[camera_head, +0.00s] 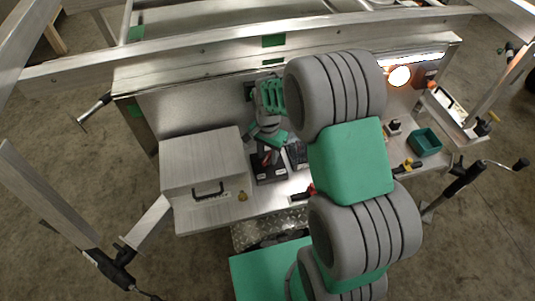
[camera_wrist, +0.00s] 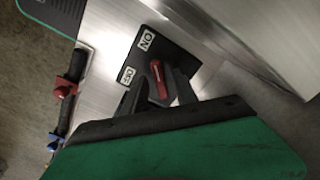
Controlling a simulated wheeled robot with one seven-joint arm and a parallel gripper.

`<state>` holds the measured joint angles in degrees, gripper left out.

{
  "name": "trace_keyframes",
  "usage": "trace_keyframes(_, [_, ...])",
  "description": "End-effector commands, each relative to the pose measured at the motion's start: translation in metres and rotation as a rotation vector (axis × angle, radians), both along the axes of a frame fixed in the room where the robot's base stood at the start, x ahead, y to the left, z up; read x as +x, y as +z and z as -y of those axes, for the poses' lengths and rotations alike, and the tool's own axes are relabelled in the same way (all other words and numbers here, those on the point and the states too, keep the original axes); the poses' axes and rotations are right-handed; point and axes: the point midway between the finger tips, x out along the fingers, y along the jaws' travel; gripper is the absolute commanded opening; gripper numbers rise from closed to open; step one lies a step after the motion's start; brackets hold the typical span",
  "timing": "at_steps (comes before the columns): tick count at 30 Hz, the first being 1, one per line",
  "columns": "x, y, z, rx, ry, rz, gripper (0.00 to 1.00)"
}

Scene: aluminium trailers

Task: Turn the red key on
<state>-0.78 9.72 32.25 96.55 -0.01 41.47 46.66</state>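The red key (camera_wrist: 158,82) is a small lever on a black plate (camera_wrist: 178,47) with white ON and OFF labels in the wrist view. The key points roughly between the labels, and I cannot tell its exact setting. My gripper (camera_wrist: 158,84) has its two black fingers apart, one on each side of the key. The right finger is very close to the key; contact cannot be told. In the head view a black box (camera_head: 268,174) with a red part sits on the metal bench below my gripper. The fingertips are hard to make out there.
A metal case (camera_head: 203,165) with a black handle stands left on the bench. A green bin (camera_head: 424,142) and a yellow-handled item (camera_head: 407,167) lie to the right. A lit lamp (camera_head: 400,76) is on the back panel. In the wrist view, red and blue clamps (camera_wrist: 65,90) line the bench edge.

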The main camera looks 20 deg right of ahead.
Motion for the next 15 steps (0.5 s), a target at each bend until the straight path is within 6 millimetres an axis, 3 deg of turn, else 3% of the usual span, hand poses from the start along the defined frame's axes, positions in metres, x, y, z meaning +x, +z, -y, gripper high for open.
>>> trace_keyframes(4, [0.001,0.013,0.0,0.0,0.0,0.004,0.35])
trace_keyframes(10, [0.001,0.054,0.0,0.001,0.0,0.006,0.35])
trace_keyframes(15, [0.001,0.076,0.0,0.0,0.0,0.003,0.35])
